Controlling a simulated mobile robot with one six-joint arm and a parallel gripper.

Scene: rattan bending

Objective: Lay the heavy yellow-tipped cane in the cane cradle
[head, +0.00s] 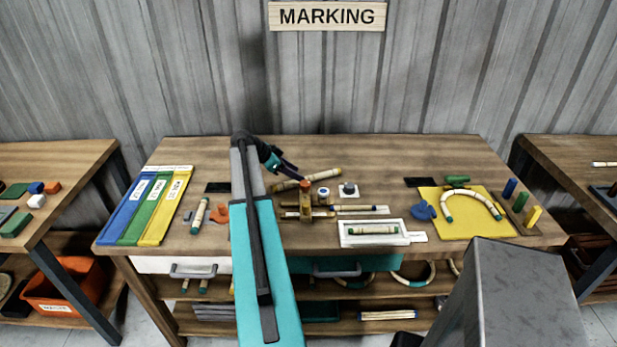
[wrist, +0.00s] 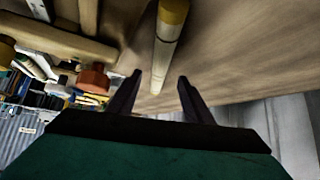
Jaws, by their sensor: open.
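A pale cane with a yellow tip (head: 292,184) lies on the bench at the back middle, beside my gripper (head: 287,168). In the wrist view the cane (wrist: 166,48) runs lengthwise between the two fingers of my gripper (wrist: 160,76). The fingers stand apart, one on each side, and I see no grip on it. A wooden fixture with an orange knob (head: 305,185) stands just in front of the cane; its knob shows in the wrist view (wrist: 95,78). A white tray (head: 345,241) holds a green-tipped cane. I cannot tell which holder is the cane cradle.
Blue, green and yellow strips (head: 152,207) lie at the left of the bench. A yellow mat (head: 455,228) with a bent cane (head: 472,193) is at the right. A green-tipped cane (head: 199,216) lies left of my arm. Small round parts stand right of the knob.

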